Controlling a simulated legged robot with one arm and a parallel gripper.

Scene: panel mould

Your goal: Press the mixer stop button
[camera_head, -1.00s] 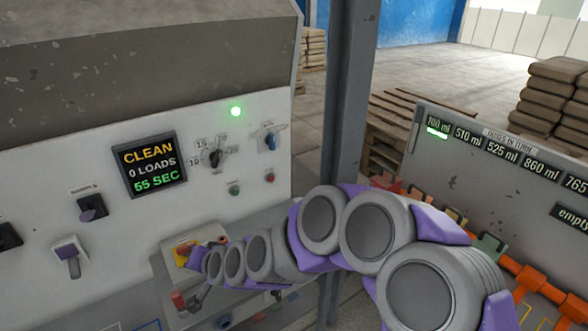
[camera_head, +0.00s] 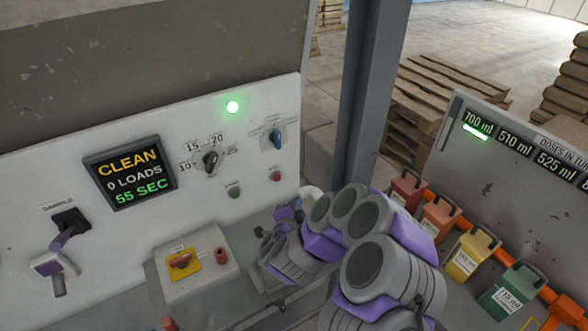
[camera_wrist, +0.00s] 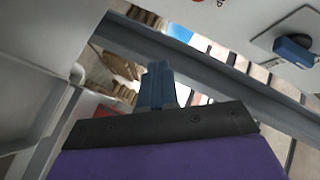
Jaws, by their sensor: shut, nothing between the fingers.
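The white control panel (camera_head: 130,225) carries a small red button (camera_head: 276,176) and a small green button (camera_head: 234,192) below the dials. Their labels are too small to read, so I cannot tell for sure which is the mixer stop. My gripper (camera_head: 262,232) is at the end of my arm, below the two buttons and apart from them; its fingers are small and partly hidden in the head view. In the wrist view my gripper (camera_wrist: 158,85) shows its blue-grey fingers close together, with nothing between them.
A display (camera_head: 130,172) reads CLEAN, 0 LOADS, 55 SEC. A black dial (camera_head: 210,161), a blue switch (camera_head: 277,137) and a lit green lamp (camera_head: 232,107) surround the buttons. A box with a yellow-backed red knob (camera_head: 181,262) juts out below. A grey post (camera_head: 370,100) stands right.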

